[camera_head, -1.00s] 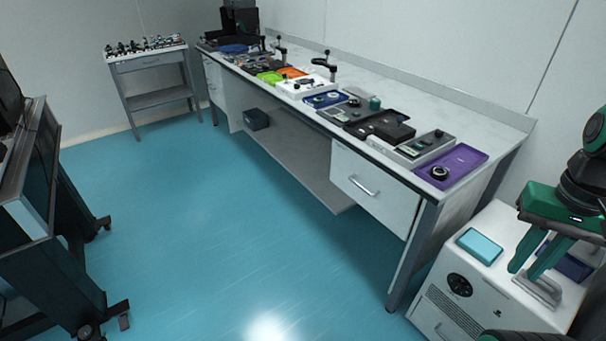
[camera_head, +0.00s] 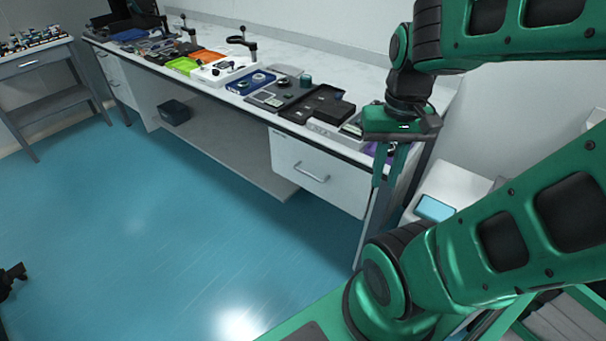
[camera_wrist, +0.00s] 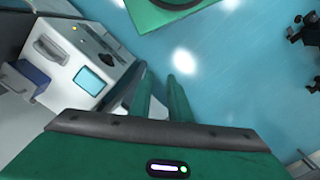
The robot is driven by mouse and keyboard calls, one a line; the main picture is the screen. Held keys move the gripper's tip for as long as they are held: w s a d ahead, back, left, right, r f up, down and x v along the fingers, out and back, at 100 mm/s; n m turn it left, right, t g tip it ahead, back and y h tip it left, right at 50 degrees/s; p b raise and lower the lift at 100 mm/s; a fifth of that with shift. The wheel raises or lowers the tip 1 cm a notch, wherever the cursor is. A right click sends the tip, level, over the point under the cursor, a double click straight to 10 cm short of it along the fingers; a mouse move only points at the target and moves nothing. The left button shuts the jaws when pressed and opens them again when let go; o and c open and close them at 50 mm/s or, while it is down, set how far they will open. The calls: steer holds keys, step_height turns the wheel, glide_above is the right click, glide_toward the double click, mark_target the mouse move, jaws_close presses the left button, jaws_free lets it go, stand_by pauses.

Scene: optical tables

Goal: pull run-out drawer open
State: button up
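A white drawer front (camera_head: 318,175) with a metal bar handle (camera_head: 311,173) is under the right part of the long bench. It looks shut, flush with the bench front. Other drawer fronts (camera_head: 115,80) show at the bench's far left end; I cannot read any label to tell which is the run-out drawer. My gripper (camera_head: 384,186) is to the right of the white drawer's handle, apart from it, with its fingers pointing down. In the wrist view the two green fingers (camera_wrist: 158,78) stand apart with nothing between them. No drawer handle shows clearly there.
The bench top (camera_head: 350,75) holds trays and small devices, including a black tray (camera_head: 325,106). A white machine with a light-blue pad (camera_head: 434,208) stands right of the bench, also in the wrist view (camera_wrist: 62,62). The blue floor (camera_head: 170,235) before the bench is clear.

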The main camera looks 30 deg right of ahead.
steer(key=w+d+f+g+h, duration=0.25)
steer(key=w+f, duration=0.35)
steer(key=w, duration=0.3)
steer(key=n+t+h, duration=0.8)
steer(key=n+h, duration=0.2)
steer(key=h, duration=0.2)
glide_toward(307, 173)
steer(key=x, duration=1)
steer(key=shift+w+f, duration=0.25)
steer(key=shift+f, duration=0.1)
steer(key=shift+d, duration=0.1)
jaws_close()
